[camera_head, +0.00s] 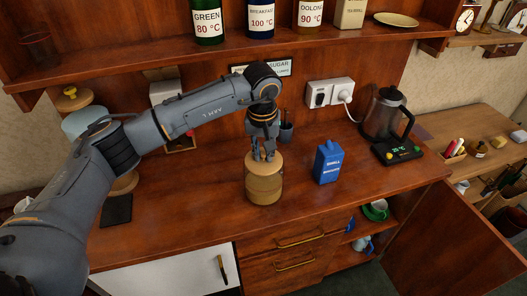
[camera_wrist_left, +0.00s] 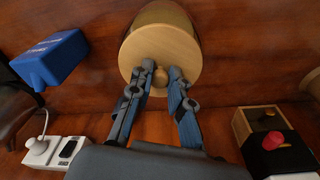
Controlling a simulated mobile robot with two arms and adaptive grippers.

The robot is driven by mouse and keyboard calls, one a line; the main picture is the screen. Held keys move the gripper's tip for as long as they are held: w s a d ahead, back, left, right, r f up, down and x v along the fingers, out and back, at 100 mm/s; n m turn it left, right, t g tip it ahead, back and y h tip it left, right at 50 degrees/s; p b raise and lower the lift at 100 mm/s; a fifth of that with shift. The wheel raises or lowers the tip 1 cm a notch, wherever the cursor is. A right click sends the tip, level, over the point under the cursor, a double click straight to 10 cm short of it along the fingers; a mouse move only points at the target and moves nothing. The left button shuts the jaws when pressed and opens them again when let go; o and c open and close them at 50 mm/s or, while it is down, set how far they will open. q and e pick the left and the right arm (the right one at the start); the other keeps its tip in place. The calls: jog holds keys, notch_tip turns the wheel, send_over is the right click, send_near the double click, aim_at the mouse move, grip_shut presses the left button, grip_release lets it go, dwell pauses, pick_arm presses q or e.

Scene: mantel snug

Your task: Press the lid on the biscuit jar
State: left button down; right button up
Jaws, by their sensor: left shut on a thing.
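The biscuit jar (camera_head: 264,186) stands upright on the wooden counter, a round jar with tan contents. Its pale wooden lid (camera_head: 276,160) is on top of it; I cannot tell whether it is fully seated. In the left wrist view the lid (camera_wrist_left: 160,42) is a round disc with a small knob (camera_wrist_left: 160,77), and the jar body shows behind it. My left gripper (camera_head: 263,157) points down over the jar. Its fingertips (camera_wrist_left: 161,70) are shut on the lid knob from both sides. My right gripper is not in view.
A blue box (camera_head: 328,162) stands right of the jar. Farther right is a glass kettle (camera_head: 385,115) on a black base. A white socket (camera_head: 330,92) is on the back wall. A shelf (camera_head: 150,52) with bottles hangs above. An open cupboard door (camera_head: 455,240) is at lower right.

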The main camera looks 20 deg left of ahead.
pick_arm(q)
jog(key=shift+f+b, duration=0.2)
jog(key=shift+b, duration=0.2)
jog(key=shift+b, duration=0.3)
dwell(0.7)
dwell(0.4)
jog(key=c, duration=0.7)
grip_release()
jog(key=shift+r+p, duration=1.55)
jog(key=shift+r, duration=2)
